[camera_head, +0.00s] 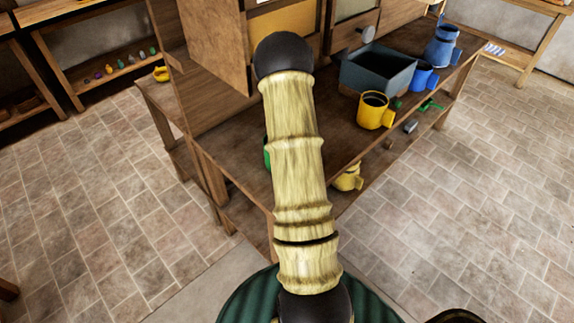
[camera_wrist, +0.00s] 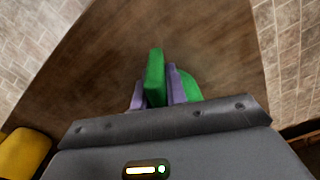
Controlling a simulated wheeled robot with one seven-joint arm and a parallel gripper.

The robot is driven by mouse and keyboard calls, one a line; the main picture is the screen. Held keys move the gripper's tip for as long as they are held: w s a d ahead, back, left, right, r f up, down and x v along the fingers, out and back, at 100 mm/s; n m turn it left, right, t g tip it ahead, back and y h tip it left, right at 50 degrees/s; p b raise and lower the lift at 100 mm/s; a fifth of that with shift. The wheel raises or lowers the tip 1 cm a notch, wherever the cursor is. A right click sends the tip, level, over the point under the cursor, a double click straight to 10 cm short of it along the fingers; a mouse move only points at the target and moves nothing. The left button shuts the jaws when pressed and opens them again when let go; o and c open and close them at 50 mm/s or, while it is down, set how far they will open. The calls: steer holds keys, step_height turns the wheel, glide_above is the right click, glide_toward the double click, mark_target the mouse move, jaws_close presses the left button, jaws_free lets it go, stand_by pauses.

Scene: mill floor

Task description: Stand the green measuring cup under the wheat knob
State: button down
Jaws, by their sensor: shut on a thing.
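The green measuring cup shows in the wrist view (camera_wrist: 188,85) between and beside the purple fingers of my gripper (camera_wrist: 156,88), which is shut on its upright green part. In the head view only a green sliver of the cup (camera_head: 267,154) shows at the left edge of my arm, over the bench. I cannot tell whether the cup touches the bench top. A grey knob (camera_head: 367,33) sticks out from the right-hand dispenser. The front of the left dispenser, with a yellow-orange panel (camera_head: 285,18), is partly behind my arm, and any knob there is hidden. I read no wheat label.
On the bench (camera_head: 236,150), right of my arm, stand a yellow mug (camera_head: 374,112), a blue-grey bin (camera_head: 378,72), a blue cup (camera_head: 423,77) and a blue jug (camera_head: 441,48). Small green and grey items lie near the front edge. A yellow jug (camera_head: 347,178) sits lower down.

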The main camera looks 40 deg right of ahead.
steer(key=c, duration=1.3)
jaws_free()
steer(key=shift+r, duration=0.1)
